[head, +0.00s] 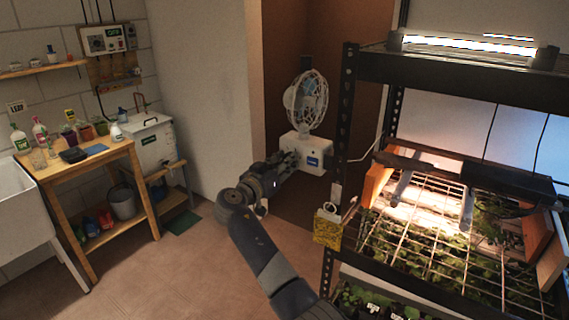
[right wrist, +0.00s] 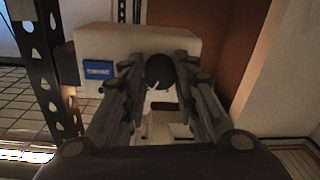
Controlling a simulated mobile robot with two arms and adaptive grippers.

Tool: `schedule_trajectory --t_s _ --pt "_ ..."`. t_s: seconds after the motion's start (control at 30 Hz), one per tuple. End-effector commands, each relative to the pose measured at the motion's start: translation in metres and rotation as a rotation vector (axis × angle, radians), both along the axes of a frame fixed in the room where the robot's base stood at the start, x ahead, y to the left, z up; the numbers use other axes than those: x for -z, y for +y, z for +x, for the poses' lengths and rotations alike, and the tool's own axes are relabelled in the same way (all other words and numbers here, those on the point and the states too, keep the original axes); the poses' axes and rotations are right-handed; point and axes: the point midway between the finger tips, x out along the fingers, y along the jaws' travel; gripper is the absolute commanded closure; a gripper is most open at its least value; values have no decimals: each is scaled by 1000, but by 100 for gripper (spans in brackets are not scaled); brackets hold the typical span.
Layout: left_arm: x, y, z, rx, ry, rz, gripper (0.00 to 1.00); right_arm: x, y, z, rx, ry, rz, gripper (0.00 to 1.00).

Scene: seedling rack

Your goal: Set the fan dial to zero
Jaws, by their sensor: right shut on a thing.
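The white fan (head: 306,102) stands in the brown alcove, its round cage above a white box base (head: 307,150). In the right wrist view the base (right wrist: 128,45) fills the upper middle, with a blue label (right wrist: 97,69) on its face. The dark round dial (right wrist: 160,70) is on that face, between the fingertips. My right gripper (right wrist: 158,80) is shut on the dial; in the head view the gripper (head: 290,160) reaches the base's front. The dial's marks are too small to read, and the fingers hide part of it. My left gripper is not in view.
A black rack (head: 346,130) with a lit lamp and seedling trays stands to the right, its post close to the fan. A yellow pad (head: 328,228) hangs on it. A wooden bench (head: 85,162) and white sink (head: 20,205) are at left. The tiled floor (head: 160,265) between is clear.

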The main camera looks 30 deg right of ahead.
Motion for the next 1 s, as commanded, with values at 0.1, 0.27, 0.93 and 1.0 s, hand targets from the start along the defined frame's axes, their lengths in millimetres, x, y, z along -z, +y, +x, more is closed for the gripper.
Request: schedule_trajectory --t_s 0.1,0.27,0.93,1.0 --pt "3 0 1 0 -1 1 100 1 0 0 -1 34 -14 96" --pt "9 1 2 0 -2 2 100 1 0 0 -1 123 -50 96" --pt "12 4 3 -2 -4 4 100 -2 1 1 -1 697 -288 96" --pt "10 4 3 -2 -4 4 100 -3 1 1 -1 758 -314 96"
